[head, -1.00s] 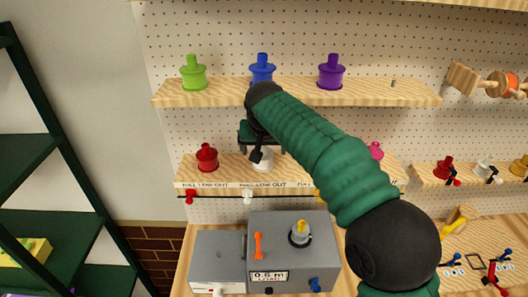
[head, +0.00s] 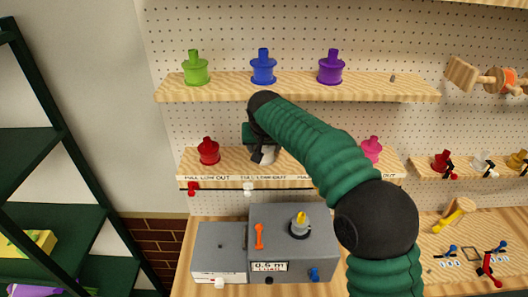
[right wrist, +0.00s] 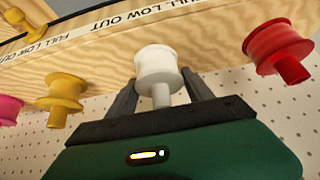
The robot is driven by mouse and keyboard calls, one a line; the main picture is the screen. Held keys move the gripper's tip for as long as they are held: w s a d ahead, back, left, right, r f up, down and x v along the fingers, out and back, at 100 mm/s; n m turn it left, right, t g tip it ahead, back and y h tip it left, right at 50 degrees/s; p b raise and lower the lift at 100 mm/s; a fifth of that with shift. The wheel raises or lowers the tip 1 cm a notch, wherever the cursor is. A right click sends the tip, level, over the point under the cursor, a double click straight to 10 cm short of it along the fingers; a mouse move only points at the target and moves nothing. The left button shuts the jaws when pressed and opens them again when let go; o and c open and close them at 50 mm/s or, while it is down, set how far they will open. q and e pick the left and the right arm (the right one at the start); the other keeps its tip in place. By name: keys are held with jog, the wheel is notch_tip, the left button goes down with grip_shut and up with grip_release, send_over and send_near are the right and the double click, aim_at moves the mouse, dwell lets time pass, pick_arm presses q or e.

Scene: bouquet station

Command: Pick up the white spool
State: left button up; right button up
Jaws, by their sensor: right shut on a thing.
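The white spool (right wrist: 158,66) stands on the lower wooden shelf in the right wrist view, between the two dark fingers of my right gripper (right wrist: 162,92). The fingers are shut on its narrow stem. In the head view the white spool (head: 268,155) is partly hidden behind my right gripper (head: 262,150) and green arm. I cannot tell whether the spool has left the shelf. My left gripper is not in view.
A red spool (head: 208,151) stands left of the white one and a pink spool (head: 371,149) to the right. A yellow spool (right wrist: 62,97) shows in the right wrist view. The upper shelf holds green (head: 196,69), blue (head: 263,67) and purple spools (head: 331,68).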

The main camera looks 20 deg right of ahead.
jog(key=shift+a, duration=0.1)
jog(key=shift+c, duration=0.7)
jog(key=shift+a, duration=0.1)
jog(key=shift+r, duration=0.1)
